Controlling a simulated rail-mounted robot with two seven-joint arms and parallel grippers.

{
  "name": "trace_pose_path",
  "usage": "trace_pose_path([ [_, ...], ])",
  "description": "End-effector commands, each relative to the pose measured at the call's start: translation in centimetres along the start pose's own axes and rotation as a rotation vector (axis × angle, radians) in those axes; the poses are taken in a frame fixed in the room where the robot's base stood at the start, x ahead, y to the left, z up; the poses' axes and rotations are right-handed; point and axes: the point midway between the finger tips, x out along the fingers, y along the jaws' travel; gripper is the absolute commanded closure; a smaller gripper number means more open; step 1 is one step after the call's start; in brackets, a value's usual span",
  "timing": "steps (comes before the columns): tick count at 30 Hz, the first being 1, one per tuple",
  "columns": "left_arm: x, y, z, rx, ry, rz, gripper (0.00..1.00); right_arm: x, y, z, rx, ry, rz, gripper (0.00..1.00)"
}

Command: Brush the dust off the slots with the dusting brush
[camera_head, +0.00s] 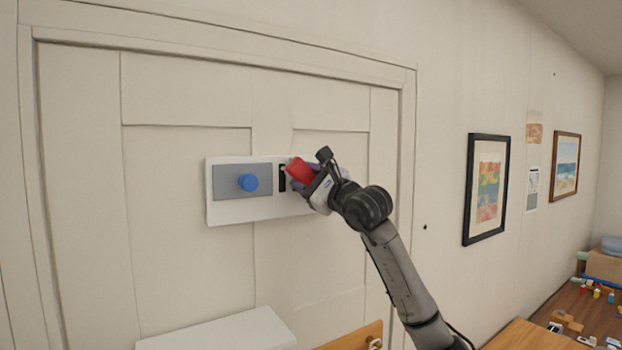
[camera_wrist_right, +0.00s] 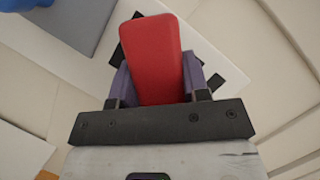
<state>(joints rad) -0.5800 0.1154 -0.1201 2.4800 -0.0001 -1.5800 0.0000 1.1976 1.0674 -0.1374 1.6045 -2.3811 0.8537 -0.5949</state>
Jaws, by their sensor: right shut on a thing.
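A white panel (camera_head: 235,212) is mounted on the cream door. It carries a grey plate with a blue knob (camera_head: 248,182) on its left side. A black slot (camera_head: 282,178) shows just right of the grey plate; black slot parts (camera_wrist_right: 214,82) also show beside the gripper in the right wrist view. My right gripper (camera_head: 301,180) is in front of the panel's right part, shut on a red block-like handle (camera_wrist_right: 152,58), taken to be the dusting brush. The red handle (camera_head: 299,170) hides part of the slots. Its bristles are not visible. My left gripper is not in view.
A white surface (camera_head: 225,332) and a wooden edge (camera_head: 355,338) lie below the panel. Framed pictures (camera_head: 487,190) hang on the wall at right. A wooden top (camera_head: 530,336) is at the lower right, with small items on the floor beyond.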

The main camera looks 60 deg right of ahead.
Motion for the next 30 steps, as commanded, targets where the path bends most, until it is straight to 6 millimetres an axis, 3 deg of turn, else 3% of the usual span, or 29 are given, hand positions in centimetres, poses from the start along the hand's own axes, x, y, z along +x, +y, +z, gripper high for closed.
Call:
trace_pose_path([
  [16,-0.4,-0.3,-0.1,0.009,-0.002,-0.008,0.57,0.8,2.0,1.9,0.001,-0.005,0.003,0.8],
  [17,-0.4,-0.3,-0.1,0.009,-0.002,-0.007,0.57,0.9,2.0,1.9,0.001,-0.005,0.003,0.84],
  [30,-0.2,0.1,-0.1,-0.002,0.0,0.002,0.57,0.1,-0.1,-0.4,0.001,0.002,0.004,0.83],
])
